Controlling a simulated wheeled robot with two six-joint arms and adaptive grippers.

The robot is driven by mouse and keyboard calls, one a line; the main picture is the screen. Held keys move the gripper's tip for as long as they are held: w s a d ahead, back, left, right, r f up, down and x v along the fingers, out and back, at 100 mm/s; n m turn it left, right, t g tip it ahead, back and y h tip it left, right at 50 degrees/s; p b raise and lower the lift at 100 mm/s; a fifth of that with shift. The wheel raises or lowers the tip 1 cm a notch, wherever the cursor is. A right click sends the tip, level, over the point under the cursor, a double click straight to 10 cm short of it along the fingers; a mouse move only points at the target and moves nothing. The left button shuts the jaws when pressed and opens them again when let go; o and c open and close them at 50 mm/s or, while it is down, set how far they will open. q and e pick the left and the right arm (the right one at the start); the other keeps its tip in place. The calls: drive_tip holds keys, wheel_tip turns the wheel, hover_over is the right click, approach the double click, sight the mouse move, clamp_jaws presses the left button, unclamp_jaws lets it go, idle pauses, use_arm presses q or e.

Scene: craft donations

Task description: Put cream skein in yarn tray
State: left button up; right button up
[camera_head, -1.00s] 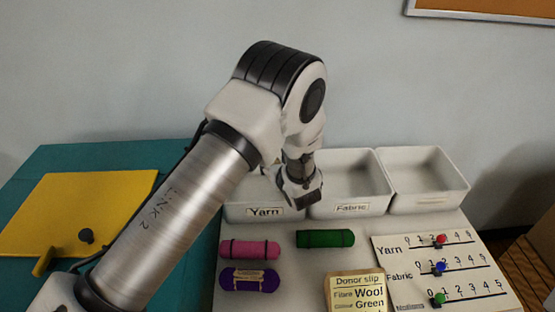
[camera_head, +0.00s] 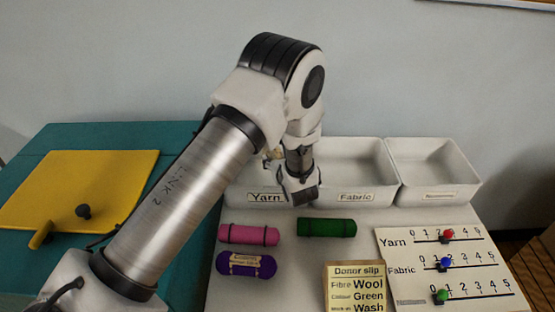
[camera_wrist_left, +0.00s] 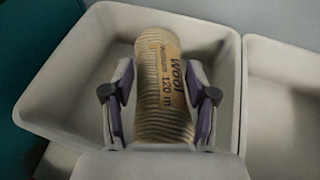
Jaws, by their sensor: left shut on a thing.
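The cream skein (camera_wrist_left: 163,88), with a tan wool label, is between the two fingers of my left gripper (camera_wrist_left: 160,108), which is shut on it. In the left wrist view the skein is over the inside of the white yarn tray (camera_wrist_left: 62,128); whether it touches the floor is unclear. In the head view my left gripper (camera_head: 301,188) is at the front right of the yarn tray (camera_head: 236,198), near its "Yarn" label. My arm and gripper hide most of that tray, and the skein is hardly visible there. My right gripper is not in view.
The fabric tray (camera_head: 375,197) and a third white tray (camera_head: 437,196) stand to the right. A donor slip (camera_head: 354,288) and a counter board (camera_head: 445,268) are nearby.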

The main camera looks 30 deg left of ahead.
use_arm(q)
drive_tip(key=shift+s, duration=0.1)
drive_tip(key=o, duration=1.3)
drive_tip(key=shift+a, duration=0.1)
drive_tip(key=shift+r+p, duration=0.3)
drive_tip(key=shift+p, duration=0.1)
drive_tip(key=shift+r+p, duration=0.5)
drive_tip(key=shift+p, duration=0.1)
drive_tip(key=p+v, duration=0.8)
drive_tip(key=v, duration=0.4)
drive_tip(key=shift+f, duration=0.2)
